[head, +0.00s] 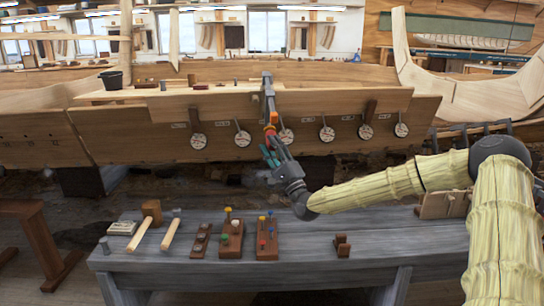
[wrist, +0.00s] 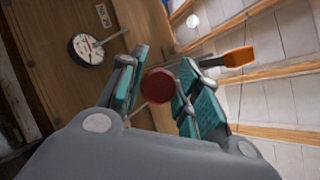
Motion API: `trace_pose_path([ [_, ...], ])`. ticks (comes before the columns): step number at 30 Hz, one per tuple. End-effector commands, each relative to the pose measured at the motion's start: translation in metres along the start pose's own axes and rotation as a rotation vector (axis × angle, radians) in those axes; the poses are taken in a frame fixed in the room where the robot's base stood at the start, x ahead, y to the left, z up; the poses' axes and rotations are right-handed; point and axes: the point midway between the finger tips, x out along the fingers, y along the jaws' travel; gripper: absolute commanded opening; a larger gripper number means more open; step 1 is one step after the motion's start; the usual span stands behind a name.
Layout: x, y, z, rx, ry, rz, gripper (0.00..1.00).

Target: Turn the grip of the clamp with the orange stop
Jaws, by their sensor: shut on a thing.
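The clamp (head: 268,92) is a grey bar hanging at the edge of the hull plank, near the middle of the head view. Its orange stop (head: 272,117) shows below the bar, and in the wrist view the orange stop (wrist: 239,57) is beyond the right finger. The clamp's grip (wrist: 160,86) shows as a dark red round end between my finger pads. My gripper (head: 270,149) is below the clamp and reaches up to it. In the wrist view my gripper (wrist: 163,80) has teal pads on either side of the grip, shut on it. My fingers hide part of the grip.
Several round dials (head: 198,141) hang along the hull planking (head: 165,130); one dial (wrist: 88,49) is left of my fingers in the wrist view. The grey bench (head: 380,238) below holds mallets (head: 151,211) and peg blocks (head: 231,238). A black bucket (head: 112,80) stands on the hull.

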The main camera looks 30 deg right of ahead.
Motion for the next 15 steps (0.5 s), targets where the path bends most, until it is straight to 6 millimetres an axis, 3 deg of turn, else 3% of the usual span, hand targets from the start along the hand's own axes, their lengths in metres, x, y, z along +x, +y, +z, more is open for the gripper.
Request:
trace_pose_path([
  [15,-0.0025,0.0025,-0.0009,0.059,0.002,-0.024,0.09],
])
